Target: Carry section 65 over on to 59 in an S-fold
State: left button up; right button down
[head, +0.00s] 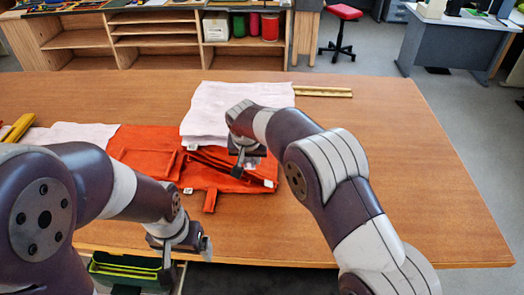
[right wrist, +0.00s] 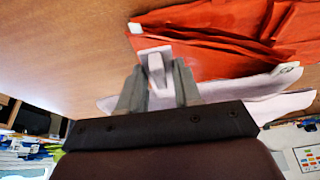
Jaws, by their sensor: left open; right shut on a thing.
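A pale lilac-white folded cloth (head: 205,115) lies in layers at the back of an orange-red fabric pack (head: 140,148) on the table. Another pale cloth part (head: 72,133) lies flat at the pack's left. I cannot read 65 or 59 on any section. My right gripper (head: 238,168) is low over the pack, at the front of the folded cloth. In the right wrist view its fingers (right wrist: 157,88) are shut on a pale bit of cloth (right wrist: 155,62). My left gripper (head: 180,250) is open and empty, near the table's front edge, apart from the cloth.
A yellow tool (head: 18,128) lies at the left edge. A green bin (head: 125,268) stands below the front edge. The table (head: 420,150) is clear at the right. Wooden shelves (head: 155,40) stand behind.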

pick_arm(q)
notch_tip(320, 180, down, 7)
jog(key=b, duration=0.5)
jog(key=shift+b, duration=0.35)
pick_arm(e)
jog(key=a+f, duration=0.4)
jog(key=f, duration=0.7)
jog(key=shift+a+f, duration=0.2)
jog(key=shift+a, duration=0.15)
pick_arm(q)
jog(key=shift+r, duration=0.1)
pick_arm(e)
jog(key=c, duration=0.7)
grip_release()
pick_arm(q)
notch_tip(320, 180, up, 5)
jog(key=p, duration=0.5)
pick_arm(e)
notch_tip(320, 180, up, 8)
